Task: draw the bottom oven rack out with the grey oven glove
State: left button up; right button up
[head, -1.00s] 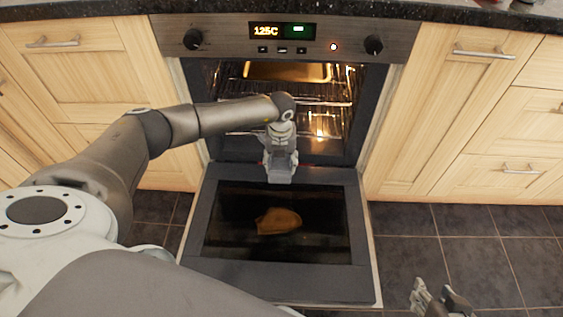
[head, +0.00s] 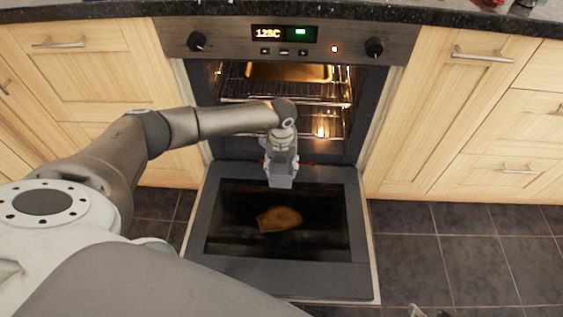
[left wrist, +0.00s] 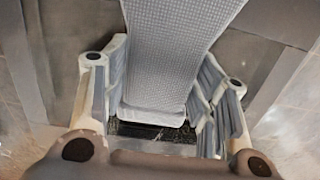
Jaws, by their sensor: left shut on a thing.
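The grey oven glove (left wrist: 180,60) is a quilted strip in the left wrist view, between the two fingers of my left gripper (left wrist: 168,105). The gripper is shut on it. In the head view my left gripper (head: 281,172) points down over the inner edge of the lowered oven door (head: 195,215), in front of the open oven. A wire rack (head: 333,100) shows inside the lit oven. The lower part of the cavity is partly hidden by my left arm, so I cannot clearly make out the bottom rack. Only a tip of my right gripper (head: 420,312) shows at the bottom edge.
A tray (head: 290,72) sits high in the oven. A brown shape (head: 280,218) shows on the door glass; I cannot tell whether it is a reflection. Wooden cabinets (head: 450,100) flank the oven. The tiled floor (head: 450,250) right of the door is clear.

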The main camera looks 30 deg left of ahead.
aim_at(281, 178)
pick_arm(q)
jog(key=shift+s+d+p, duration=0.25)
jog(key=shift+s+p, duration=0.15)
jog(key=shift+s, duration=0.25)
jog(key=shift+s+d+p, duration=0.4)
jog(key=shift+s+p, duration=0.3)
jog(key=shift+p, duration=0.15)
jog(key=shift+s+d+p, duration=0.25)
jog(key=shift+s+p, duration=0.1)
jog(key=shift+s, duration=0.15)
pick_arm(e)
jog(key=shift+g, duration=0.9)
jog(key=shift+s+d+f, duration=0.1)
jog(key=shift+s+f, duration=0.1)
jog(key=shift+f, duration=0.75)
jog(key=shift+s+d+f, duration=0.1)
jog(key=shift+s+f, duration=0.05)
jog(key=shift+f, duration=0.75)
jog(key=shift+s+f, duration=0.2)
jog(key=shift+f, duration=0.75)
